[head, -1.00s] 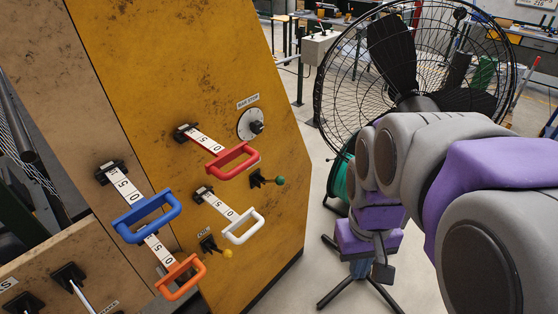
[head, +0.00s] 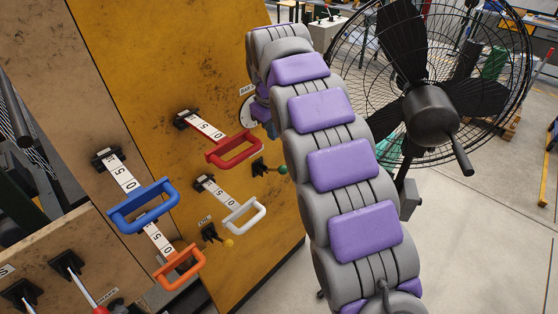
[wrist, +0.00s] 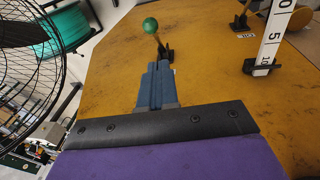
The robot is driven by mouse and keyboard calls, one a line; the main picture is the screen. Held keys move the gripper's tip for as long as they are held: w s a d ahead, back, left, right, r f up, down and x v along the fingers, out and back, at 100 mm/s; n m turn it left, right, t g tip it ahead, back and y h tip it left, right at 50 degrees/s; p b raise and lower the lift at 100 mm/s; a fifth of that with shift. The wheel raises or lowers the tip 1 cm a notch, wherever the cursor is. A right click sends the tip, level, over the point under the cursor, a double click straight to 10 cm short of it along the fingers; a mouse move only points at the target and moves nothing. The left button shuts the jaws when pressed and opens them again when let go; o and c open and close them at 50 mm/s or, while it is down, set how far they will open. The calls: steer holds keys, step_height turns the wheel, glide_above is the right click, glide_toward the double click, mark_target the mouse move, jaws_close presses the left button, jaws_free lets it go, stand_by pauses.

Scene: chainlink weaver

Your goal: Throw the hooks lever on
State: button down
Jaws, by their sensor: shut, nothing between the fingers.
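A small lever with a green ball knob (head: 283,170) stands on the yellow panel (head: 215,60) in the head view. The same green-knob lever shows in the wrist view (wrist: 150,25), just beyond my gripper (wrist: 157,68). My gripper's blue fingers are shut and empty, pointing at the panel near the lever's base. I cannot tell whether they touch it. In the head view my arm hides most of the gripper. A similar lever has a yellow knob (head: 228,243) lower on the panel. No label clearly reads "hooks", so I cannot tell which lever is the named one.
Red (head: 236,149), white (head: 244,216), blue (head: 143,205) and orange (head: 181,267) handles with number scales stick out from the panels. A dial (head: 248,110) is partly behind my arm. More levers (head: 68,264) are at lower left. A large black fan (head: 430,115) stands at right.

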steer(key=a, duration=0.2)
steer(key=b, duration=0.3)
glide_toward(273, 170)
step_height(273, 170, down, 2)
steer(key=s+d, duration=0.1)
steer(key=d, duration=0.1)
steer(key=shift+s+f, duration=0.1)
steer(key=shift+f, duration=0.15)
steer(key=shift+s+d+f, duration=0.1)
steer(key=shift+d+f, duration=0.05)
